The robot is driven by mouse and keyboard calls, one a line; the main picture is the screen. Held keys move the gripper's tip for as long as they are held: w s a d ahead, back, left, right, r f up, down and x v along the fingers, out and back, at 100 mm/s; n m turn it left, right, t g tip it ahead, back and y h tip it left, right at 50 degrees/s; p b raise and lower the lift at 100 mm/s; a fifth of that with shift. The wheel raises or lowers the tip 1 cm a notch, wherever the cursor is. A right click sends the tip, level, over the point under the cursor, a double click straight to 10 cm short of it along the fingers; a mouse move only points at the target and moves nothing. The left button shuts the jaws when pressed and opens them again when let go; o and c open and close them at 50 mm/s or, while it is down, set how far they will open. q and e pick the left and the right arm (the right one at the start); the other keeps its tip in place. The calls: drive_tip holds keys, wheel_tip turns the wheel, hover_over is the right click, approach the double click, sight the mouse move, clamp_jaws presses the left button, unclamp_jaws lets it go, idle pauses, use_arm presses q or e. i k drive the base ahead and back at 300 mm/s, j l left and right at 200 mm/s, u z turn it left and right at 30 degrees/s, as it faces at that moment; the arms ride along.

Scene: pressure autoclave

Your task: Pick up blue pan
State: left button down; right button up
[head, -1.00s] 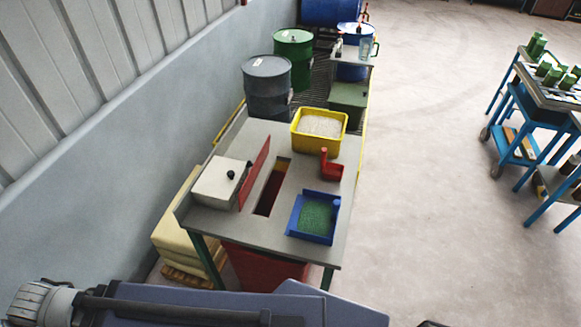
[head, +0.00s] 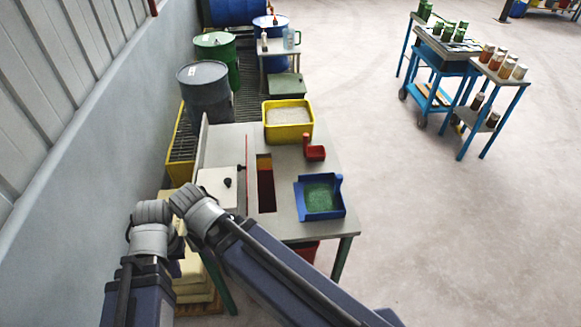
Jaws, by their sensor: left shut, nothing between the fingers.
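The blue pan (head: 301,203) sits on the right front part of the grey worktop (head: 328,172). It is a square open tray with green granules (head: 319,197) in it and a raised blue part at its right back corner. Nothing touches it. My bent arm comes in at the bottom, with its grey joints left of the worktop and a long link slanting down to the right, in front of the pan. No gripper fingers show in the head view.
A red scoop (head: 314,153) and a yellow bin (head: 290,134) of pale grains stand behind the pan. A white box (head: 215,187) and a dark slot (head: 266,190) are to its left. Drums stand further back. The floor at right is clear up to the blue cart (head: 440,68).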

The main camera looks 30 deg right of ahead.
sight(318, 196)
drive_tip(key=i+j+z, duration=0.15)
drive_tip(key=j+z, duration=0.25)
drive_tip(key=i+j+z, duration=0.1)
drive_tip(key=j+z, duration=0.75)
